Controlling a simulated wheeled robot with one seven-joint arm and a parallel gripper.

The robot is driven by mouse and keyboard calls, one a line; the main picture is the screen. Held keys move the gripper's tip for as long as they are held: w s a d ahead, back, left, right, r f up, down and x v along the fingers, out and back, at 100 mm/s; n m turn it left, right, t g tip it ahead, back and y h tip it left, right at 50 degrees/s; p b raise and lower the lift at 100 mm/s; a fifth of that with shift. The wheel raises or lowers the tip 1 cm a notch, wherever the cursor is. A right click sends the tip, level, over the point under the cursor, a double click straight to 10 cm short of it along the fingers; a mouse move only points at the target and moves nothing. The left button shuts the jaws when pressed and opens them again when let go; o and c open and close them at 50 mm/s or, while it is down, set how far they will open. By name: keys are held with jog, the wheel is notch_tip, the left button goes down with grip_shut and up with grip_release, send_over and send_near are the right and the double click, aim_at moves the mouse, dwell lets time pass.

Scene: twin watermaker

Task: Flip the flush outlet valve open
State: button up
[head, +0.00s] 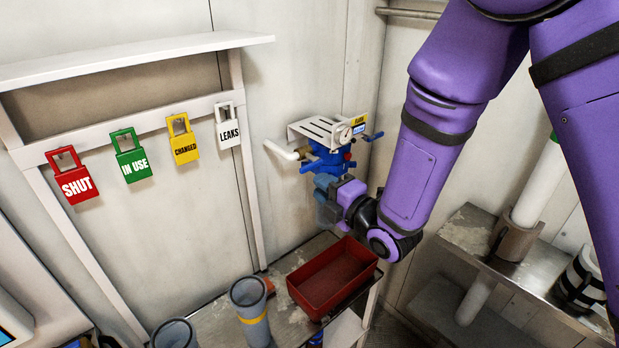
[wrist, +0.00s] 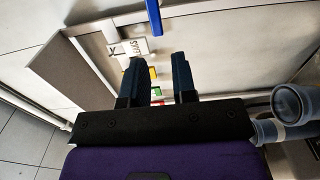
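A blue valve assembly (head: 330,160) sits under a white slotted bracket (head: 318,130) on the back wall. A blue lever (head: 373,136) sticks out at its right, and another blue lever (head: 308,168) shows at its left. Small labels are on the bracket's right end, too small to read surely; I cannot tell which lever is the flush outlet's. My gripper (head: 326,192) is just below the assembly, partly hidden by my wrist. In the wrist view my gripper (wrist: 156,72) is open with nothing between its fingers. A blue bar (wrist: 154,18), likely a lever, lies beyond the fingertips, apart from them in the picture.
A red tray (head: 300,297) stands on the bench below my gripper. Grey pipe cups (head: 250,305) stand left of it. Coloured tags, including a white LEAKS tag (head: 228,125), hang on a wall rack. A metal shelf (head: 535,262) with a white pipe is at right.

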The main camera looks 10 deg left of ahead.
jog(key=shift+v, duration=1.55)
jog(key=shift+w, duration=0.1)
jog(key=w+d+r+m+t+h, duration=0.1)
jog(key=w+d+r+m+h, duration=0.45)
jog(key=d+r+m, duration=0.35)
jog(key=s+d+r+m+g+h, duration=0.1)
jog(key=s+d+r+m+h, duration=0.15)
jog(key=d, duration=0.45)
jog(key=s+d+r+m+h, duration=0.1)
jog(key=d+r+m+h, duration=0.2)
jog(key=d, duration=0.4)
jog(key=s+d+r+m+g+h, duration=0.1)
jog(key=s+d+r+m+g, duration=0.1)
jog(key=s+d+m, duration=0.2)
jog(key=s+d+r+m+g+h, duration=0.1)
jog(key=s+d+m, duration=0.3)
jog(key=s, duration=0.7)
jog(key=s+d+r+m+g+h, duration=0.1)
jog(key=s+d+r+m+g, duration=0.1)
jog(key=s+d+m, duration=0.3)
jog(key=s+m, duration=0.1)
jog(key=s, duration=0.2)
jog(key=shift+r+g, duration=0.4)
